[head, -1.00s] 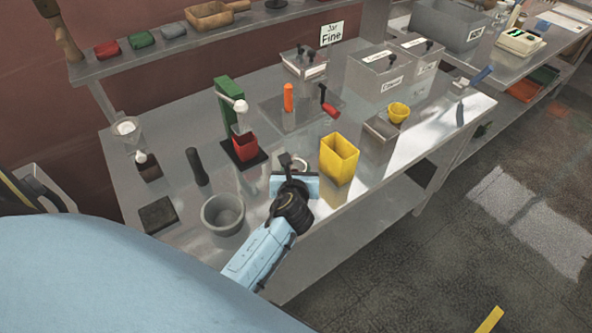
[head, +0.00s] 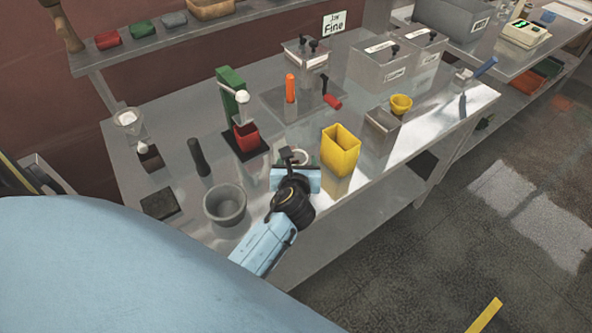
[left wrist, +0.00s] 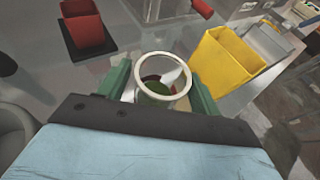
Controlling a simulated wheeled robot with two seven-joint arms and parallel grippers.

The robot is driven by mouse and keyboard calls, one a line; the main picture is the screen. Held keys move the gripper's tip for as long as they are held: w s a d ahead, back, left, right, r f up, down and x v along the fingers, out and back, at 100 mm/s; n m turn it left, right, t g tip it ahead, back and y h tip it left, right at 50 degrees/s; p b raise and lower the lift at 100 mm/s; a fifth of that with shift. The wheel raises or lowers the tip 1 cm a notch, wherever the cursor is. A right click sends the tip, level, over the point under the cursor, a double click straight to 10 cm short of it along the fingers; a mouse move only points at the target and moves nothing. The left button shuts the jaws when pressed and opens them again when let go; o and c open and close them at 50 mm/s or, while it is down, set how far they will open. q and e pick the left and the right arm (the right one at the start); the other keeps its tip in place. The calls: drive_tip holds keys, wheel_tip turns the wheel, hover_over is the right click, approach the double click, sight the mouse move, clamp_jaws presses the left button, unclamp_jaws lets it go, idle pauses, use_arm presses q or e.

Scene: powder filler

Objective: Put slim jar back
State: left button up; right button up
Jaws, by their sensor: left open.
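A clear jar with a pale round rim (left wrist: 163,79) stands between the fingers of my left gripper (left wrist: 160,92) in the left wrist view. The green fingers are open, one on each side of it; I cannot tell if either touches. Something dark green and reddish shows through its mouth. In the head view the jar's rim (head: 301,157) shows just beyond my left gripper (head: 294,176), which hides most of the jar. A sign reading "Jar Fine" (head: 334,24) stands at the back of the table. My right gripper is out of view.
A yellow container (head: 340,151) stands close to the right of the gripper. A red cup (head: 246,137) sits under a green stand (head: 231,92) behind left. A grey bowl (head: 225,205) and a dark pestle (head: 199,157) are to the left. Lidded metal bins (head: 382,66) are at the back.

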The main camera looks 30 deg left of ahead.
use_arm(q)
drive_tip(key=v, duration=1)
drive_tip(key=shift+s+r, duration=0.2)
drive_tip(key=shift+s, duration=0.05)
drive_tip(key=shift+d, duration=0.1)
